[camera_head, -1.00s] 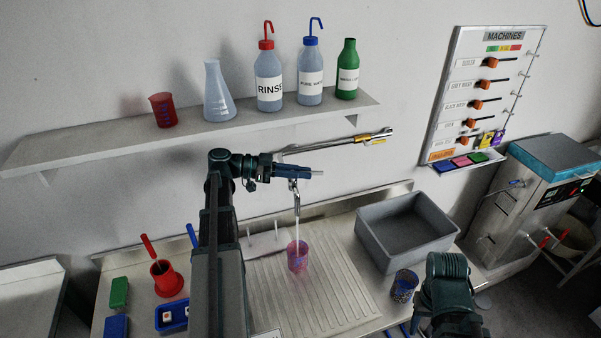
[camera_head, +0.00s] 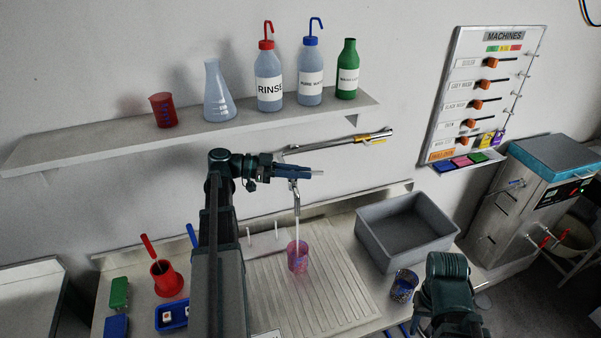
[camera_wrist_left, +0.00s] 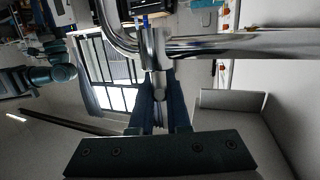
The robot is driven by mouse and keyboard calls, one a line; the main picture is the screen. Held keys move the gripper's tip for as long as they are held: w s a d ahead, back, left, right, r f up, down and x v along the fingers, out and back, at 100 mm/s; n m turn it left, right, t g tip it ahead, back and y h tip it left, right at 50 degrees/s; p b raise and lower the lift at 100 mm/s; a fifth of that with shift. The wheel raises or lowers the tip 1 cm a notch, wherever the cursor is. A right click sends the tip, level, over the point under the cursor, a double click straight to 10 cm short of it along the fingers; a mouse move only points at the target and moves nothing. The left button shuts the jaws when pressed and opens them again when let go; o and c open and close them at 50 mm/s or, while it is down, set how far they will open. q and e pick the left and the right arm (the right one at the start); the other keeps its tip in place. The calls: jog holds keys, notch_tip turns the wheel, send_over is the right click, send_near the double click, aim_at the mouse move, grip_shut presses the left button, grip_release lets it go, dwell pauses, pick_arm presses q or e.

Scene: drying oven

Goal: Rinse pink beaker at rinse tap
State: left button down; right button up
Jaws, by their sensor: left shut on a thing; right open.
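The pink beaker (camera_head: 298,257) stands upright on the ribbed drainboard (camera_head: 318,300), directly under the rinse tap (camera_head: 296,197). A thin pale stream runs from the spout down to the beaker. My left gripper (camera_head: 300,173) is up at the top of the tap, above the beaker, shut on the tap's handle. In the left wrist view the fingers (camera_wrist_left: 165,108) close around a metal tap part beside the chrome pipe (camera_wrist_left: 235,46). My right gripper (camera_head: 396,331) shows only in part at the bottom edge, open, away from the beaker.
A grey basin (camera_head: 405,228) stands right of the drainboard, with a dark patterned beaker (camera_head: 403,286) in front. A red holder (camera_head: 166,279) and blue tray (camera_head: 172,316) are at left. A shelf (camera_head: 200,133) with bottles hangs above. The drainboard's front is clear.

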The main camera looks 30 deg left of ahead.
pick_arm(q)
jog(key=shift+s+d+f, duration=0.1)
jog(key=shift+s+d, duration=0.05)
jog(key=n+t+y, duration=0.2)
jog(key=n+t, duration=0.1)
jog(key=shift+y, duration=0.3)
jog(key=shift+w+a+t, duration=0.2)
jog(key=shift+w+t, duration=0.05)
jog(key=shift+t, duration=0.05)
jog(key=c, duration=0.8)
grip_release()
jog(key=shift+w+a, duration=0.1)
jog(key=shift+a, duration=0.1)
